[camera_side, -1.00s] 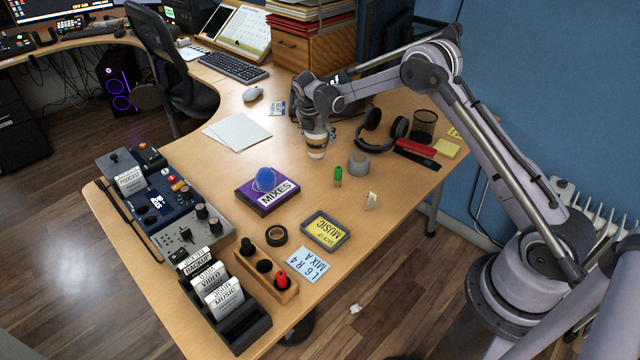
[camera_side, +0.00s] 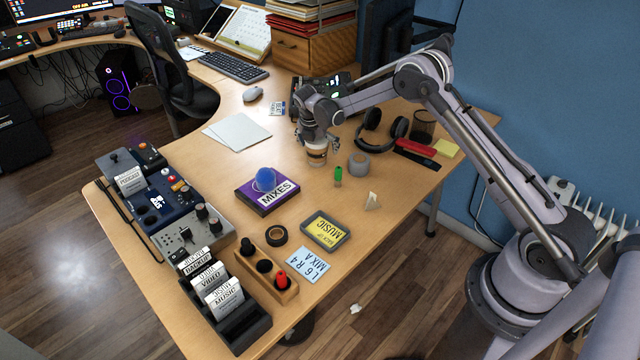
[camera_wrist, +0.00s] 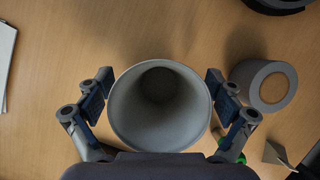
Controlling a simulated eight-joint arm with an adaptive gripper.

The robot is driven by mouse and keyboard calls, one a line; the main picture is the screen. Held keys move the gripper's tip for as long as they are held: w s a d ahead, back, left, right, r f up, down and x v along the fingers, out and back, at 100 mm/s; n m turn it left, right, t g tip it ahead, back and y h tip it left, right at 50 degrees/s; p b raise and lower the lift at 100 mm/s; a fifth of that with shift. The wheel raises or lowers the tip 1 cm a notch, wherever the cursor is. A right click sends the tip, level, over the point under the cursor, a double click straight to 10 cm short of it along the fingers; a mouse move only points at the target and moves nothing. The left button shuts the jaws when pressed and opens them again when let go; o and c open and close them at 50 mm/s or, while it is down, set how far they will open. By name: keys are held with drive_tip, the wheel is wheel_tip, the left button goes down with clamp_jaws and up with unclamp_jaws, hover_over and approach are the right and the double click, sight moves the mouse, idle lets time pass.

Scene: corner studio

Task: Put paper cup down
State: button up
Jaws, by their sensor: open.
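The paper cup (camera_side: 316,158) is white with a brown band and stands upright on the wooden desk (camera_side: 215,165), as far as the side view shows. In the wrist view I look down into the open, empty cup (camera_wrist: 158,115). My gripper (camera_side: 318,146) is above and around the cup. It is open, with one finger on each side of the rim in the wrist view (camera_wrist: 160,88). The pads are very close to the cup wall; I cannot tell if either one touches. The cup's base is hidden in the wrist view.
A grey roll (camera_side: 358,165) stands just right of the cup, with a small green item (camera_side: 338,177) in front. Black headphones (camera_side: 382,130) and a mesh holder (camera_side: 423,126) are behind right. A purple box (camera_side: 267,191) is front left. Bare desk lies left of the cup.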

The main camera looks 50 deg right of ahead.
drive_tip(key=s+a+r+m+t+y, duration=0.1)
drive_tip(key=s+a+r+m, duration=0.25)
drive_tip(key=r, duration=0.65)
drive_tip(key=s+a+r+m, duration=0.2)
drive_tip(key=s+a+r, duration=0.25)
drive_tip(key=r, duration=0.55)
drive_tip(key=s+a+r+m+t+y, duration=0.1)
drive_tip(key=s+a+r+m, duration=0.1)
drive_tip(key=s+m, duration=0.15)
drive_tip(key=s+a+r+m+t, duration=0.1)
drive_tip(key=s+a+r+m, duration=0.15)
drive_tip(key=s, duration=0.25)
drive_tip(key=s+a+f+m+t+y, duration=0.1)
drive_tip(key=s+a+m, duration=0.1)
drive_tip(key=s+m, duration=0.3)
drive_tip(key=s+a+f+m+t+y, duration=0.1)
drive_tip(key=s+a+m, duration=0.1)
drive_tip(key=s+m, duration=0.4)
drive_tip(key=s, duration=0.5)
drive_tip(key=shift+s+a+f, duration=0.2)
drive_tip(key=shift+s+f, duration=0.1)
drive_tip(key=shift+s, duration=0.1)
